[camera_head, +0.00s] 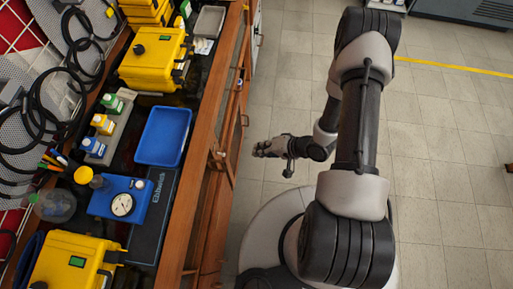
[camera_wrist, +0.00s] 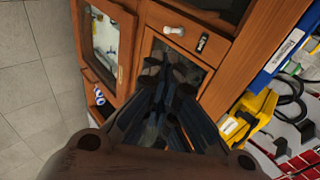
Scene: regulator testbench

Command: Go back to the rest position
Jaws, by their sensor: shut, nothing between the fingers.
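My arm reaches over the floor to the right of the bench in the head view. My gripper (camera_head: 266,148) hangs in front of the bench's wooden side, apart from it, and points left towards it. In the wrist view my gripper (camera_wrist: 172,75) appears dark, with its fingers together and nothing between them. Behind the fingers is the wooden cabinet front (camera_wrist: 185,20).
The bench's wooden edge (camera_head: 213,130) runs along the left. On it are a blue tray (camera_head: 162,136), a blue gauge box (camera_head: 119,199), yellow cases (camera_head: 155,58) and small bottles. The tiled floor (camera_head: 440,150) to the right is clear.

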